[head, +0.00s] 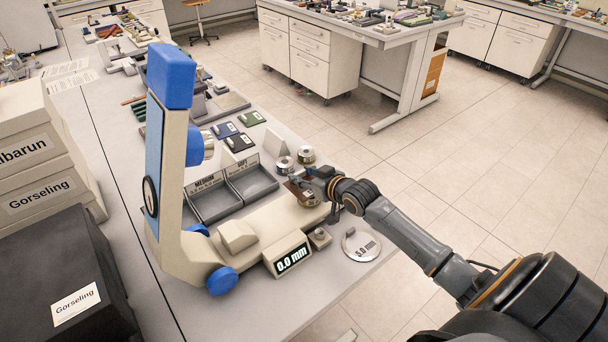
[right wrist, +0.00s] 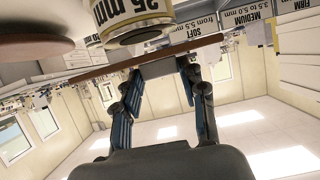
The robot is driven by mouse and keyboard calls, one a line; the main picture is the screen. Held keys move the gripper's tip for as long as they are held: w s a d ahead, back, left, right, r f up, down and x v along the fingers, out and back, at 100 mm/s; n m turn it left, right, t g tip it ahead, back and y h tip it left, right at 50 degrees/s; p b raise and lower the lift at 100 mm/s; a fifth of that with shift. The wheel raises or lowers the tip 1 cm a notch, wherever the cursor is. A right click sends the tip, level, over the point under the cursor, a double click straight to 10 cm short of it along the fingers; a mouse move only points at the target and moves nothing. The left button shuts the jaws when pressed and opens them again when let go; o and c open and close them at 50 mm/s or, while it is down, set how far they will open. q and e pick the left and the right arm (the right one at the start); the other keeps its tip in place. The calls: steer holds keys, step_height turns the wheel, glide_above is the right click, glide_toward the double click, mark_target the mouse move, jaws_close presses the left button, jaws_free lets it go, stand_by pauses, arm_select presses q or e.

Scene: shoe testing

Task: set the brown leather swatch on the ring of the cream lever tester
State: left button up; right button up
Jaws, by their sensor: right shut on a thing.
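The cream lever tester (head: 270,226) stands on the bench in the head view, with a blue-topped column and a display reading 0.0 mm. My right gripper (head: 314,183) is over the right end of its base. It is shut on the brown leather swatch (head: 297,191), which is partly hidden by the gripper. In the right wrist view the swatch (right wrist: 100,72) shows edge-on as a thin brown strip across the fingertips (right wrist: 160,68). The ring is mostly hidden under the swatch and gripper; I cannot tell whether they touch. My left gripper is not in view.
Grey trays marked MEDIUM (head: 214,204) and SOFT (head: 252,184) lie behind the tester base. Two metal cylinders (head: 284,165) (head: 306,155) stand close behind the gripper. A round 5.0 mm gauge (head: 361,245) lies at the bench's front corner. Dark swatches (head: 239,143) lie farther back.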

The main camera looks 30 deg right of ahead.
steer(key=shift+f+b, duration=0.35)
steer(key=shift+f, duration=0.35)
steer(key=o, duration=1)
steer(key=v, duration=1.2)
steer(key=shift+f, duration=0.1)
